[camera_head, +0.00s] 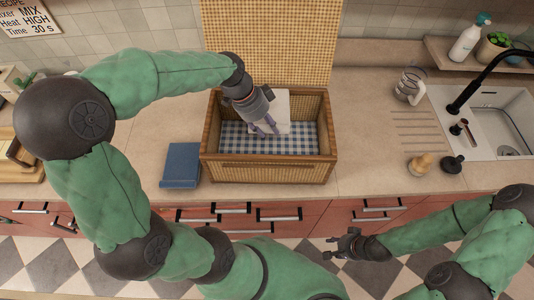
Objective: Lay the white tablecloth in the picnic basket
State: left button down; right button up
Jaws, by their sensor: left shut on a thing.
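The picnic basket (255,172) is woven and stands on the counter with its lid (285,40) raised at the back. Its inside has a blue and white checked lining. The white tablecloth (285,106) is a folded piece inside the basket opening, near the back and middle. My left gripper (272,124) points down into the basket and is shut on the tablecloth, covering part of it. Whether the cloth touches the basket floor is hard to tell. My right gripper (343,242) is low in front of the drawers, apart from everything; its fingers look spread and empty.
A blue folded cloth or book (181,165) lies left of the basket. A glass jug (409,86), two small stoppers or shakers (420,163) (453,164) and the sink (495,125) are at the right. The counter just right of the basket is clear.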

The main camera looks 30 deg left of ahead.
aim_at(251, 134)
pick_arm(q)
notch_tip(251, 134, down, 16)
jog(key=shift+w+r+b, duration=0.1)
jog(key=shift+b, duration=0.8)
jog(key=c, duration=0.8)
grip_release()
jog(key=shift+a+r, duration=0.15)
jog(key=shift+r, duration=0.15)
jog(key=p+v, duration=0.1)
jog(key=v, duration=1)
jog(key=shift+s+r, duration=0.2)
